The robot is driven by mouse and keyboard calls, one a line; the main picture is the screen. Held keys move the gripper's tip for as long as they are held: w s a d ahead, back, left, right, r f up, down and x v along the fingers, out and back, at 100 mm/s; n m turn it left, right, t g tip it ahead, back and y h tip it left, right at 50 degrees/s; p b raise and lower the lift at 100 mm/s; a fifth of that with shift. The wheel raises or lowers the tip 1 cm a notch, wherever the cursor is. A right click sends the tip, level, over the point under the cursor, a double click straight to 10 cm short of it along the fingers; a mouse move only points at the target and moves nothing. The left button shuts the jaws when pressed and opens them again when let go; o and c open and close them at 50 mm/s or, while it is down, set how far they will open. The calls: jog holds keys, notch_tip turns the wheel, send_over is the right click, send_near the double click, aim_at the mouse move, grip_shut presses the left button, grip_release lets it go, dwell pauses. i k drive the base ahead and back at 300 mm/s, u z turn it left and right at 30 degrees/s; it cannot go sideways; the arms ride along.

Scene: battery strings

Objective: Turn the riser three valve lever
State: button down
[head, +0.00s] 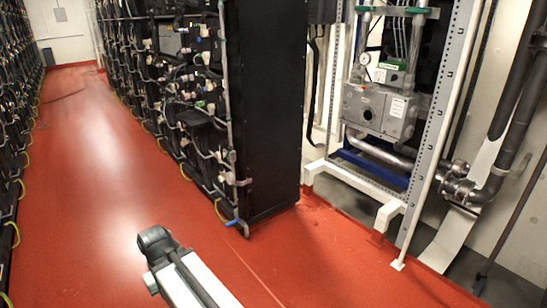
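No lever is clearly marked as riser three. A thin grey vertical pipe (225,85) runs down the near end of the battery rack. A small blue lever-like part (236,222) sits at its foot, close to the floor. I cannot tell if this is the named lever. My arm shows at the bottom, short of the rack, with a dark joint on top. My gripper's fingers are not in view.
A tall black cabinet end (266,100) closes the battery rack (165,80). A white perforated frame (437,110) stands at the right, with large grey pipes (500,150) behind it. The red floor (95,190) is open along the aisle and in front.

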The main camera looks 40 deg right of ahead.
aim_at(230, 148)
jog(key=u, duration=0.35)
jog(key=i, duration=0.85)
jog(key=k, duration=0.9)
jog(key=u, duration=0.15)
jog(key=i, duration=0.95)
jog(key=z, duration=0.05)
